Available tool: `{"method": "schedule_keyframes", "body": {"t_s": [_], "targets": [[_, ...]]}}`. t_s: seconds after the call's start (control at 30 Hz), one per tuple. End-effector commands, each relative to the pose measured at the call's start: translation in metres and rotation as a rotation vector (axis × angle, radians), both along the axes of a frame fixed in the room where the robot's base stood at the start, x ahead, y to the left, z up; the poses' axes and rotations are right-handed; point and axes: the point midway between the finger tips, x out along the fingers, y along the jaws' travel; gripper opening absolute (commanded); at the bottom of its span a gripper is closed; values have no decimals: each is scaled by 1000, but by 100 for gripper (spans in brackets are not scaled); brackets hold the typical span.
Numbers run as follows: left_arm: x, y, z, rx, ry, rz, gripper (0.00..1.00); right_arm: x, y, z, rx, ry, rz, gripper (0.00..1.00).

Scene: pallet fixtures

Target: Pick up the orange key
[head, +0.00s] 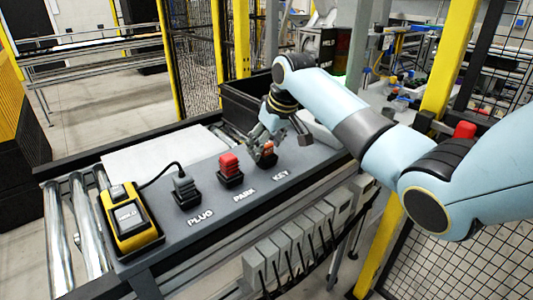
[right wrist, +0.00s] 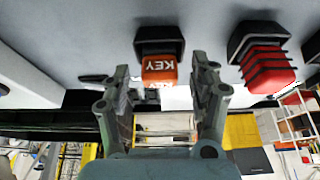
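The orange key (head: 268,149), marked KEY, sits in a black holder (head: 267,162) at the KEY label on the grey panel. In the right wrist view the orange key (right wrist: 159,69) shows between and just beyond my fingertips, in its black holder (right wrist: 159,41). My right gripper (head: 275,143) is right at the key in the head view. In the right wrist view my right gripper (right wrist: 163,82) is open, one finger on each side, with a gap visible on both sides of the key. My left gripper is not in view.
A red block (head: 229,165) stands in a black holder at the PARK label, left of the key. A grey plug (head: 184,187) and a yellow device (head: 130,219) are farther left. A black bin (head: 240,100) stands behind the panel. White sheets lie behind the holders.

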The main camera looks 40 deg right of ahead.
Motion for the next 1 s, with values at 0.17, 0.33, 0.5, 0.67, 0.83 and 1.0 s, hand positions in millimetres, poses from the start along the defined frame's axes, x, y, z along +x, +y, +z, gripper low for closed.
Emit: {"method": "schedule_keyframes", "body": {"t_s": [0.17, 0.33, 0.5, 0.67, 0.83, 1.0], "targets": [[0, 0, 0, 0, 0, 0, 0, 0, 0, 0, 0, 0, 0, 39], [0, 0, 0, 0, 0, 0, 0, 0, 0, 0, 0, 1, -1, 17], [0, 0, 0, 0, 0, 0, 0, 0, 0, 0, 0, 0, -1, 4], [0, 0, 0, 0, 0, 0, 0, 0, 0, 1, 0, 0, -1, 4], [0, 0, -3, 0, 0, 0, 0, 1, 0, 10, 1, -2, -1, 4], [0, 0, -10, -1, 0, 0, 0, 1, -1, 35, -1, -5, 0, 4]]}}
